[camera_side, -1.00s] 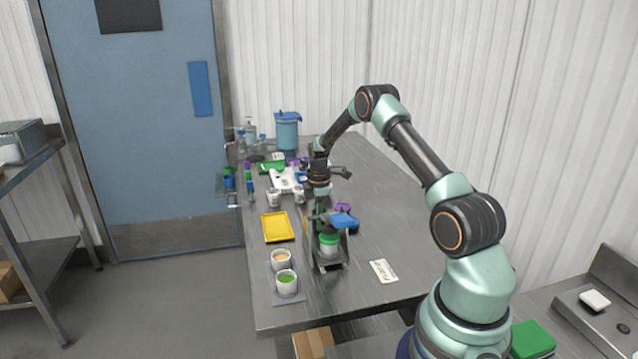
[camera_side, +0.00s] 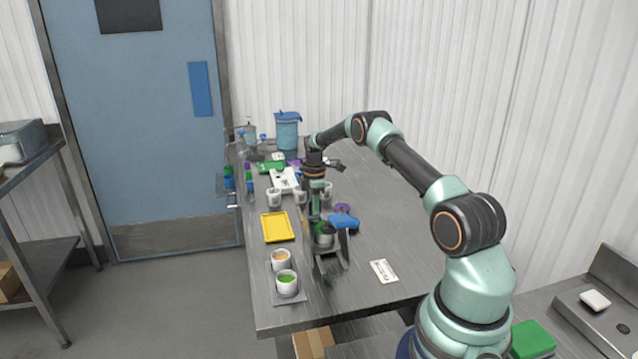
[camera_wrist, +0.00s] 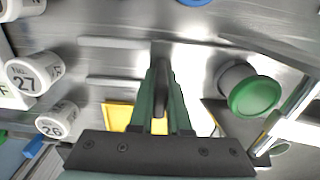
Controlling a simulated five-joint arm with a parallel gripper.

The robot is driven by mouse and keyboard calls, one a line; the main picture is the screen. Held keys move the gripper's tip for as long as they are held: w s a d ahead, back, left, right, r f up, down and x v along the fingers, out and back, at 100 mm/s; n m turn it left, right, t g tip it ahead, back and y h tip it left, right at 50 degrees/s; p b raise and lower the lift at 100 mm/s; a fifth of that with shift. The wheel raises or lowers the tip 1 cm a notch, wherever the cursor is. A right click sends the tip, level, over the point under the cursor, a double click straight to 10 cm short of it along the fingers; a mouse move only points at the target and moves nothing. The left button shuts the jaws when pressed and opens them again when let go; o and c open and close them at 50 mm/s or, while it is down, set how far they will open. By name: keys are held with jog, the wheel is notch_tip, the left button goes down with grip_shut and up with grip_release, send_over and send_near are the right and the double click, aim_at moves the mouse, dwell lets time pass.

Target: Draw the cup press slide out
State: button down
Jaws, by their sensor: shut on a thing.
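The cup press (camera_side: 330,262) stands on the steel table in the side view, with a dark cylinder and some green in its frame. My gripper (camera_side: 314,214) points down just behind and to the left of it. In the wrist view, my gripper (camera_wrist: 160,85) has its green fingers closed around a dark, narrow upright piece, which looks like the slide's handle (camera_wrist: 161,78). A green-topped grey cylinder (camera_wrist: 254,96) is right of the fingers, apart from them. My fingers hide part of the slide, and its full travel cannot be seen.
A yellow tray (camera_side: 277,227) lies left of the press. White numbered cups (camera_wrist: 33,75) are left of the fingers. A blue object (camera_side: 344,222) lies close behind the press. The table's right side is mostly clear.

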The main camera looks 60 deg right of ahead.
jog(key=c, duration=0.9)
grip_release()
jog(key=shift+r, duration=0.1)
notch_tip(320, 180, up, 12)
